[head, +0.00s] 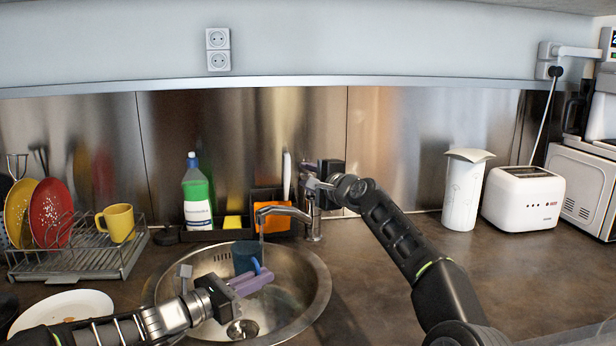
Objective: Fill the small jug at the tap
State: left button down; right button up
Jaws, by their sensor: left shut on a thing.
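The small jug (244,254) is dark blue-teal with a brighter blue handle. It is in the sink (312,308), under the spout of the tap (283,211), and looks upright. My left gripper (256,279) has purple fingers and is shut on the jug at its handle side. The fingers hide part of the jug, and I cannot see into it. A faint thin line shows below the spout; I cannot tell clearly whether it is water. My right gripper (312,184) is at the top of the tap, by its lever. Its fingers are too small to read, and contact is unclear.
A green soap bottle (197,198) and a caddy with an orange cloth (275,221) stand behind the sink. A dish rack (80,262) with plates and a yellow mug (117,222) is at left, above a white plate (62,308). A white canister (463,195) and toaster (522,199) stand right.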

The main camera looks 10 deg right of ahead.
jog(key=shift+c, duration=0.2)
grip_shut()
jog(key=shift+d+r, duration=0.1)
dwell(1.2)
